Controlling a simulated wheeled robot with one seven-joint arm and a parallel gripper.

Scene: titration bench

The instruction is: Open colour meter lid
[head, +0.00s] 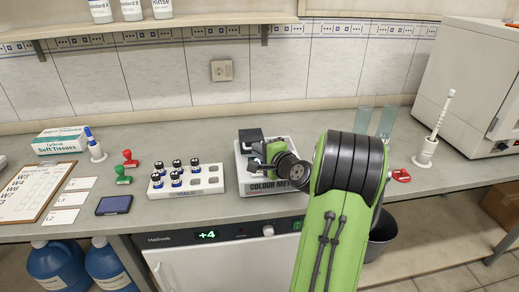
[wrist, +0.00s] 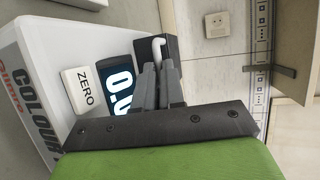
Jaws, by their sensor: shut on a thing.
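The colour meter (head: 270,187) is a white box on the bench, with its name on the front. In the wrist view its white casing (wrist: 40,95) carries a ZERO button (wrist: 82,88) and a lit display (wrist: 119,85). A dark lid (head: 250,135) is at its back left; the dark part also shows in the wrist view (wrist: 171,45), with a white hooked handle (wrist: 158,44). My gripper (wrist: 156,72) is over the meter, its grey fingers shut on the handle. In the head view my arm hides much of the meter, and I cannot tell how far the lid is raised.
A white rack (head: 206,183) of dark-capped vials stands left of the meter. Red and green stamps (head: 123,178), a box of tissues (head: 58,140) and a clipboard (head: 30,195) are further left. A red object (head: 401,175) and a white stand (head: 427,152) are to the right.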

